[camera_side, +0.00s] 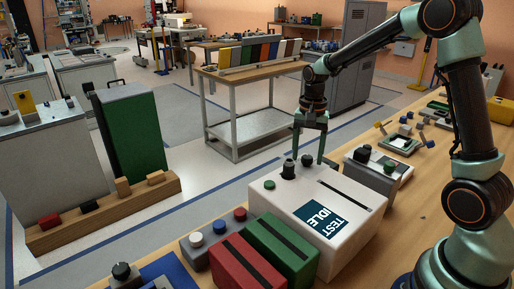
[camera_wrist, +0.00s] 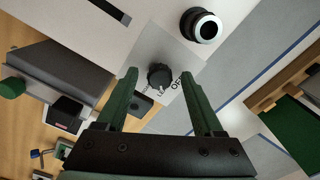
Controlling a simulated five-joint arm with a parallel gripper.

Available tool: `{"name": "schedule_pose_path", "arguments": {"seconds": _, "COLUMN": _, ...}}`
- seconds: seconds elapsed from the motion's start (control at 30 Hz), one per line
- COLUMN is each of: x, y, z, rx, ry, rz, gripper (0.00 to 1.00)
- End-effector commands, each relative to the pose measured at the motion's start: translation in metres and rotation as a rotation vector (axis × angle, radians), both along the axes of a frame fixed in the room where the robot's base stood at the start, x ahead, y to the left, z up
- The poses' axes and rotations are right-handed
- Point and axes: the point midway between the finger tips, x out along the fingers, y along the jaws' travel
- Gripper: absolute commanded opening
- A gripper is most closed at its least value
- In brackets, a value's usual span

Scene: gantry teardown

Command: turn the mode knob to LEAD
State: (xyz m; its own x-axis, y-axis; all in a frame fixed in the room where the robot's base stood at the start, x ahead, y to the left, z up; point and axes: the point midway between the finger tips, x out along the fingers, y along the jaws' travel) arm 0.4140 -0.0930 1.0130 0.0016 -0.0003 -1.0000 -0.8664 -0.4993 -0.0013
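The mode knob (camera_wrist: 160,76) is a small black ridged knob on a pale label plate in the wrist view. "OFF" reads on its right; the smaller lettering below it is hard to read, and I cannot tell which label the knob points at. In the side view the knob (camera_side: 307,160) is on the back of the white box (camera_side: 335,254). My gripper (camera_wrist: 158,75) is open, its two green fingers on either side of the knob with gaps visible. In the side view my gripper (camera_side: 309,158) points down over the box; contact cannot be told.
A taller black round control (camera_side: 288,169) stands beside the knob, and shows with a pale ring in the wrist view (camera_wrist: 203,26). A green button (camera_side: 269,184) and a "TEST IDLE" display (camera_side: 320,217) are on the box. Red (camera_side: 245,264) and green blocks (camera_side: 282,247) stand in front.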

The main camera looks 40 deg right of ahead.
Motion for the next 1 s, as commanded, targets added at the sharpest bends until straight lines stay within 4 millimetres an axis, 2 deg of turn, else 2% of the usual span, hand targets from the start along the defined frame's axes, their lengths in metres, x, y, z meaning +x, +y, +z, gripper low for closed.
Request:
{"name": "schedule_pose_path", "arguments": {"seconds": 0.27, "x": 0.000, "y": 0.000, "z": 0.005, "rx": 0.000, "ry": -0.001, "rz": 0.001, "gripper": 0.69}}
{"name": "schedule_pose_path", "arguments": {"seconds": 0.37, "x": 0.001, "y": 0.000, "z": 0.018, "rx": 0.000, "ry": -0.004, "rz": 0.001, "gripper": 0.69}}
{"name": "schedule_pose_path", "arguments": {"seconds": 0.7, "x": 0.001, "y": 0.000, "z": 0.087, "rx": -0.001, "ry": -0.005, "rz": 0.000, "gripper": 0.69}}
{"name": "schedule_pose_path", "arguments": {"seconds": 0.9, "x": 0.000, "y": 0.000, "z": 0.113, "rx": -0.001, "ry": -0.003, "rz": 0.000, "gripper": 0.69}}
{"name": "schedule_pose_path", "arguments": {"seconds": 1.0, "x": 0.000, "y": 0.000, "z": 0.119, "rx": 0.000, "ry": -0.001, "rz": 0.000, "gripper": 0.69}}
